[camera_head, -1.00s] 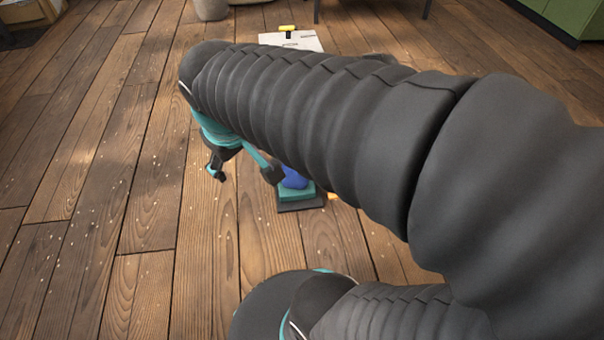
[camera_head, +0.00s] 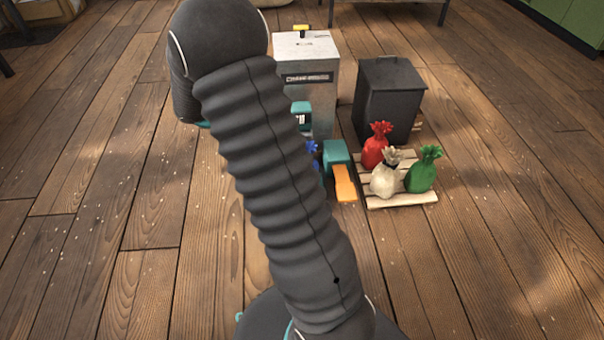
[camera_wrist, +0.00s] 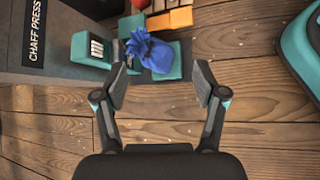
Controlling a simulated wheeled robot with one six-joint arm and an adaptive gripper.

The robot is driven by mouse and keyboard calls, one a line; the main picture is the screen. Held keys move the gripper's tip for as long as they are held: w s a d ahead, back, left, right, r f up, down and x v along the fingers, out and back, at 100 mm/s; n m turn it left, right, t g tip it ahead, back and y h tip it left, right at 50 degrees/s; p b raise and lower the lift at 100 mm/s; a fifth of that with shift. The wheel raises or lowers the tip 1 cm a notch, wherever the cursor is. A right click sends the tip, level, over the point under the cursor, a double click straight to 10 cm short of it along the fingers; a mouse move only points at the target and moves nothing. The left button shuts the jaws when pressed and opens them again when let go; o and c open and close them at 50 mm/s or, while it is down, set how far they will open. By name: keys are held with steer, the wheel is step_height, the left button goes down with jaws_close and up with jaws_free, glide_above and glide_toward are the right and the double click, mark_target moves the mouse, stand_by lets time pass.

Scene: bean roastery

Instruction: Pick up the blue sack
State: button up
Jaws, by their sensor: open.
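The blue sack (camera_wrist: 152,52) is a small tied bag resting on a teal pad (camera_wrist: 168,66) in the wrist view. In the head view only a sliver of the blue sack (camera_head: 313,150) shows past my arm. My gripper (camera_wrist: 162,82) is open and empty, its two fingers spread wide. The sack lies ahead of the fingertips, nearer the left finger and seeming slightly beyond it. My gripper is hidden behind my arm in the head view.
A grey chaff press (camera_head: 310,78) and a dark bin (camera_head: 388,95) stand behind. A pallet (camera_head: 402,201) holds a red sack (camera_head: 376,150), a cream sack (camera_head: 386,178) and a green sack (camera_head: 423,172). An orange piece (camera_head: 344,183) lies between. Wooden floor is clear at left.

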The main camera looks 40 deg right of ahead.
steer(key=w+d+f+n+h+b, duration=0.1)
steer(key=w+d+f+n+h, duration=0.15)
steer(key=f, duration=0.75)
steer(key=w+d+f+n+h+b, duration=0.1)
steer(key=w+d+f+n, duration=0.25)
steer(key=f, duration=0.55)
steer(key=shift+h, duration=0.25)
steer(key=x, duration=0.8)
steer(key=shift+w+f, duration=0.1)
steer(key=shift+f, duration=0.25)
steer(key=shift+f+b+x, duration=0.1)
steer(key=shift+b+x, duration=0.05)
steer(key=shift+x, duration=1.2)
steer(key=shift+f+b+x, duration=0.15)
steer(key=shift+x, duration=1.2)
steer(key=shift+w+a+r, duration=0.1)
steer(key=shift+w, duration=0.1)
jaws_close()
